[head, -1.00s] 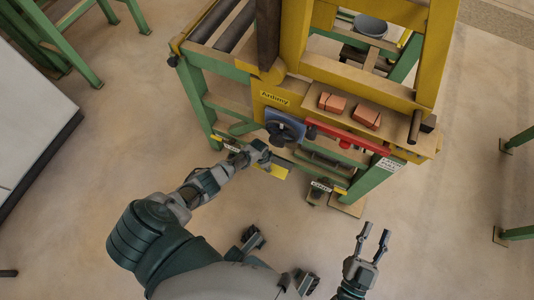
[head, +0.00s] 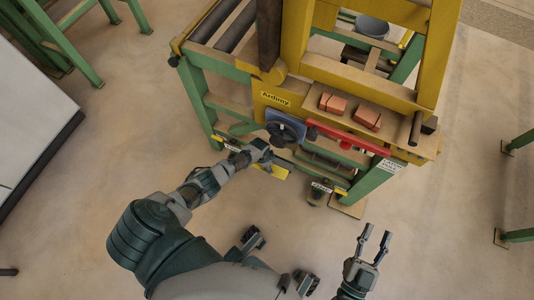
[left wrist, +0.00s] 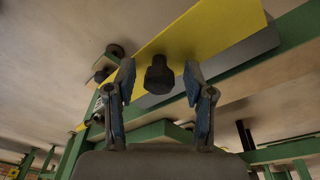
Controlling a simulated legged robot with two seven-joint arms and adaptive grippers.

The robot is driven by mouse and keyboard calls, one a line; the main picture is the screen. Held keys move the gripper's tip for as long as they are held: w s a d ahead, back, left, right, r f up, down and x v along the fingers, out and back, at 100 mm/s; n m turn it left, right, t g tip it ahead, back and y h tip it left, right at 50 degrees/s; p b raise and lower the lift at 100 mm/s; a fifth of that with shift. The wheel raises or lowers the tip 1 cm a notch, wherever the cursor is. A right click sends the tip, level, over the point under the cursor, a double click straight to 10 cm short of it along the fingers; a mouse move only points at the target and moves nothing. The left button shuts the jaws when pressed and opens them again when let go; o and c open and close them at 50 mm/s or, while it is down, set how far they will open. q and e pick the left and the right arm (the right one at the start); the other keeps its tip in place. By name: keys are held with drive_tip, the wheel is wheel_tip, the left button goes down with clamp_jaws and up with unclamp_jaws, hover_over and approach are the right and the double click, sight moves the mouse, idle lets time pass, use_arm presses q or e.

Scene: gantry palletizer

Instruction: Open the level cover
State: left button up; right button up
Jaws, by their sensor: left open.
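A yellow plate with a dark knob, which looks like the level cover, shows in the left wrist view (left wrist: 205,42); in the head view the plate (head: 281,172) is low on the front of the machine. The dark knob (left wrist: 158,75) sits between the fingers of my left gripper (left wrist: 159,88), with a gap on both sides. My left gripper is open; in the head view it (head: 265,160) is at the plate and partly hides it. My right gripper (head: 376,238) is open and empty over the floor, right of my body.
The yellow and green machine frame (head: 276,97) carries a blue plate with a dark handwheel (head: 283,132), a red bar (head: 348,137) and orange bricks (head: 333,104). A small dark fitting (head: 319,192) stands right of the yellow plate.

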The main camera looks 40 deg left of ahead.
use_arm(q)
wheel_tip(320, 180, up, 12)
drive_tip(key=s+a, duration=0.1)
drive_tip(key=shift+a+f, duration=0.15)
drive_tip(key=shift+f, duration=0.1)
drive_tip(key=shift+s, duration=0.15)
idle(0.4)
